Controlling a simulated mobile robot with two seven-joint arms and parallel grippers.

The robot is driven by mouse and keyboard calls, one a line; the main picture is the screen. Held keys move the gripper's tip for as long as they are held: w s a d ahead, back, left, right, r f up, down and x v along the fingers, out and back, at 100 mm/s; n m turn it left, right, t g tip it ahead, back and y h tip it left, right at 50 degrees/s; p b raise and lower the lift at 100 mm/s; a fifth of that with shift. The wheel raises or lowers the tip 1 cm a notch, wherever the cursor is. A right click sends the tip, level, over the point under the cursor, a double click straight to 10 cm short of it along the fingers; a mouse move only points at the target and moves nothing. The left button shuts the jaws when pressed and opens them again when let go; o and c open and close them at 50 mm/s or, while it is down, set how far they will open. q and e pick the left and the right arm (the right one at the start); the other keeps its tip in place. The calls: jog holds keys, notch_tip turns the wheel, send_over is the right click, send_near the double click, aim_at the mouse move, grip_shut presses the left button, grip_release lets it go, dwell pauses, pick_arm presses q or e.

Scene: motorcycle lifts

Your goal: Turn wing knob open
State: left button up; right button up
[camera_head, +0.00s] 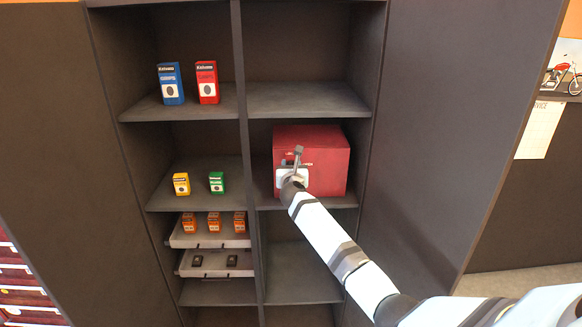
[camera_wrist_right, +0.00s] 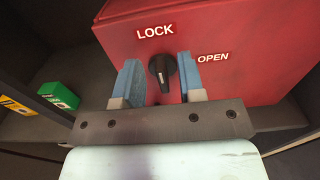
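A red box (camera_head: 330,150) stands on a shelf in the right column of the cabinet. In the right wrist view its red front (camera_wrist_right: 235,28) carries a LOCK label and, to the right, an OPEN label. A black wing knob (camera_wrist_right: 163,73) sits on this front, its white mark upright below the LOCK label. My right gripper (camera_head: 297,160) is at the box front. Its two blue fingers stand on either side of the knob, with visible gaps. In the head view the gripper hides the knob. My left gripper is not in view.
A yellow box (camera_head: 181,184) and a green box (camera_head: 217,182) stand on the shelf left of the cabinet's divider. Blue and red boxes (camera_head: 207,82) stand above. Trays (camera_head: 215,270) with small items sit below. The shelf under the red box looks empty.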

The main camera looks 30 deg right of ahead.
jog(key=shift+w, duration=0.1)
grip_shut()
